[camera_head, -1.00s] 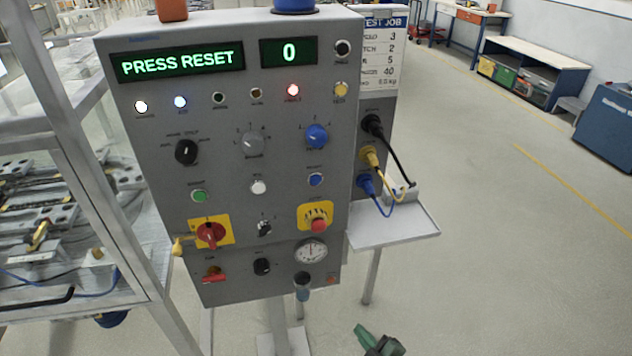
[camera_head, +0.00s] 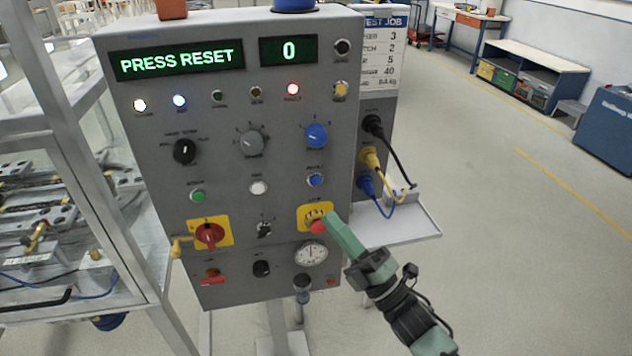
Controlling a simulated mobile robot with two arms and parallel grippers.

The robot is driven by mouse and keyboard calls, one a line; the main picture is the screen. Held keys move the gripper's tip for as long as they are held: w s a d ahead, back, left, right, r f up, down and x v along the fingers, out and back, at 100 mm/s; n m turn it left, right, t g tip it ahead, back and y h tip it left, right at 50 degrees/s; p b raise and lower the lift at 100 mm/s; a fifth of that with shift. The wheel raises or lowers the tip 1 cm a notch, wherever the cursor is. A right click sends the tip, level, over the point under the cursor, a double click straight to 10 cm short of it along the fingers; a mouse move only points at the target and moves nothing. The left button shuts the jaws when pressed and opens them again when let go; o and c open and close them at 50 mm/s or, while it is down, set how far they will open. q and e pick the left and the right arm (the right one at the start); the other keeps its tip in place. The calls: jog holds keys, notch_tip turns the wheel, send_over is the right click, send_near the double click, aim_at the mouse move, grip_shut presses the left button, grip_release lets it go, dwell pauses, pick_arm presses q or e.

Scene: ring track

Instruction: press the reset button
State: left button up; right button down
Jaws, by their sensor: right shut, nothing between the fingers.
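The grey control panel (camera_head: 225,105) faces me, and its green display (camera_head: 180,60) reads PRESS RESET. A blue push button (camera_head: 315,180) sits on the right of the button row; its small label is too blurred to read for sure. My right gripper (camera_head: 331,221) is shut and empty, with green fingers pointing up and left. Its tip shows just below and right of the blue button, beside the red mushroom button (camera_head: 318,227) on its yellow plate. I cannot tell whether the tip touches the panel. My left gripper is out of view.
A green button (camera_head: 198,196) and a white button (camera_head: 258,188) share the row. A blue knob (camera_head: 316,135) is above, a round gauge (camera_head: 311,254) below. Cables (camera_head: 385,155) and a small shelf (camera_head: 405,228) are on the right. The floor further right is clear.

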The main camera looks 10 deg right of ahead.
jog(key=shift+s+a+r, duration=0.1)
jog(key=shift+r, duration=0.1)
jog(key=b, duration=0.3)
send_near(316, 180)
jog(key=a+r, duration=0.4)
jog(key=shift+w+a+r+b, duration=0.15)
jog(key=shift+w+b, duration=0.3)
jog(key=shift+w, duration=0.8)
dwell(0.8)
jog(key=shift+w+b, duration=0.35)
jog(key=shift+w, duration=0.05)
